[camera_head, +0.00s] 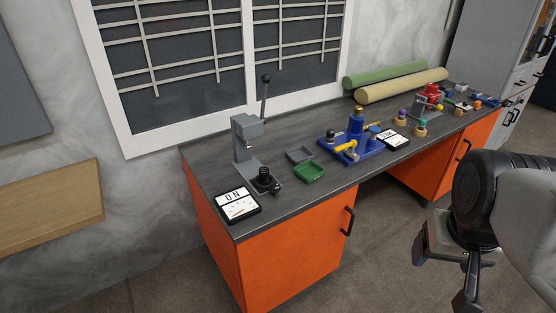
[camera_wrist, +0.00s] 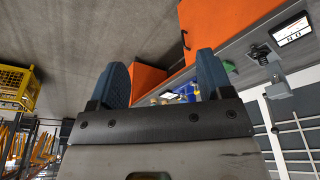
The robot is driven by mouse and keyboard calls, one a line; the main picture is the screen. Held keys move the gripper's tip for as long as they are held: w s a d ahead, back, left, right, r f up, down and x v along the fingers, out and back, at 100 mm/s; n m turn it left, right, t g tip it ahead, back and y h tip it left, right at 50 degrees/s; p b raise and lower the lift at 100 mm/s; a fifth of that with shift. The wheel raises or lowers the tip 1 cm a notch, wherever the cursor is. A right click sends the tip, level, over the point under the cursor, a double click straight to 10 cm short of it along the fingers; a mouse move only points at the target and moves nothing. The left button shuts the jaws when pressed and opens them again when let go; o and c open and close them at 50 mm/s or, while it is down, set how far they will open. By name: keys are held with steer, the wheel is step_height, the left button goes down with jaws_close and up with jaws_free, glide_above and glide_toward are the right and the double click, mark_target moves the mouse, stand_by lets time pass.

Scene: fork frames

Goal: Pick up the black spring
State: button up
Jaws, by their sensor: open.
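A small black spring (camera_head: 263,174) stands upright, its coils stacked, on the dark base of a grey lever press (camera_head: 245,145) near the left end of the workbench. In the wrist view, which is turned over, a small dark shape that looks like the spring (camera_wrist: 260,55) shows beside the press (camera_wrist: 278,89). My gripper (camera_head: 448,276) is at the lower right of the head view, in front of the bench and well apart from the spring. In the wrist view its two blue-grey fingers (camera_wrist: 161,62) are spread with nothing between them.
A white-faced meter (camera_head: 238,204) lies left of the spring. The press's upright lever (camera_head: 265,92) rises behind. The floor before the orange cabinet (camera_head: 295,250) looks clear.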

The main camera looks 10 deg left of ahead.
steer(key=shift+w, duration=0.1)
steer(key=m+g+y, duration=0.4)
steer(key=m+y, duration=0.7)
steer(key=m, duration=0.1)
glide_above(267, 171)
steer(key=s+d, duration=1)
steer(key=d, duration=0.3)
step_height(267, 171, down, 14)
steer(key=w+a+f+m+y, duration=0.1)
steer(key=w+a+f+m, duration=0.1)
steer(key=w+f, duration=0.1)
steer(key=w+a+f+m+t, duration=0.1)
steer(key=w+a+f, duration=0.2)
steer(key=f, duration=0.2)
steer(key=w+a+f+m+y, duration=0.1)
steer(key=w+a+f+m, duration=0.1)
steer(key=w+a+f, duration=0.1)
steer(key=shift+w+a+f+m+y, duration=0.15)
steer(key=shift+w+f, duration=0.1)
steer(key=shift+f, duration=0.2)
steer(key=shift+w+a+f+m+y, duration=0.1)
steer(key=shift+w+f+m+y, duration=0.1)
steer(key=shift+f, duration=0.2)
steer(key=shift+w+a+f, duration=0.1)
